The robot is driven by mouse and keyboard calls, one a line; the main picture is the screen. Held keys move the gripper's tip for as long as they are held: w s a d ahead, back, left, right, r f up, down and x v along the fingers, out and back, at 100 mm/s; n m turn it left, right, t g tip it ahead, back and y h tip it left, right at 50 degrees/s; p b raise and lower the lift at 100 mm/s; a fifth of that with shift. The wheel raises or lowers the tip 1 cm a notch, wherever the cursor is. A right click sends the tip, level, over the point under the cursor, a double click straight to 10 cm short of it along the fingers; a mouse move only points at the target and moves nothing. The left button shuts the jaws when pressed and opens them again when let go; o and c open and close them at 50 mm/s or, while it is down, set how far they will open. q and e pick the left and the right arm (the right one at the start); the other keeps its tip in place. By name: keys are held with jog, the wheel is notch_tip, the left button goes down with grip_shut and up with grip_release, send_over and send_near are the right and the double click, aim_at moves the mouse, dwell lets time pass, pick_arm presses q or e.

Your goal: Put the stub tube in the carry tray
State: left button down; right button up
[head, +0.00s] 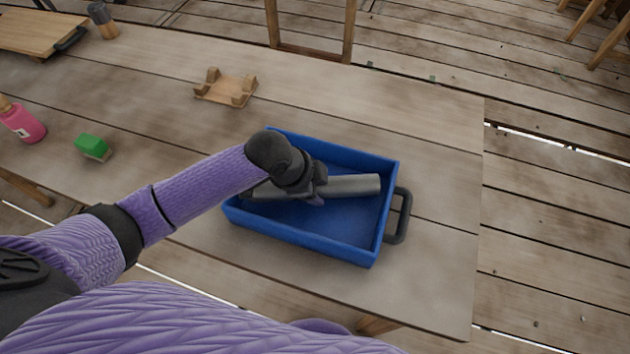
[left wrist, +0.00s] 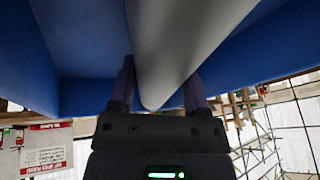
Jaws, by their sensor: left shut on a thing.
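The stub tube (head: 352,185) is a plain grey cylinder. In the head view it lies lengthwise over the blue carry tray (head: 391,208), within its walls; I cannot tell whether it touches the floor of the tray. My left gripper (head: 316,196) reaches in from above and is shut on the tube near its middle, hiding part of it. In the left wrist view the tube (left wrist: 172,45) runs between the two fingers (left wrist: 158,92), with the blue tray (left wrist: 85,50) behind it. My right gripper is not in view.
The tray has a dark handle (head: 401,215) on its right side. A wooden cradle (head: 226,88) stands behind it. A green-topped block (head: 92,146) and a pink bottle (head: 22,122) are at left. A wooden board (head: 38,32) and a grey-brown jar (head: 102,20) are at far left. The table right of the tray is clear.

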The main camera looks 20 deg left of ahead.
pick_arm(q)
jog(key=shift+c, duration=0.3)
grip_release()
jog(key=shift+r, duration=0.15)
jog(key=p+v, duration=0.5)
jog(key=v, duration=0.8)
jog(key=shift+d, duration=0.2)
jog(key=shift+w, duration=0.1)
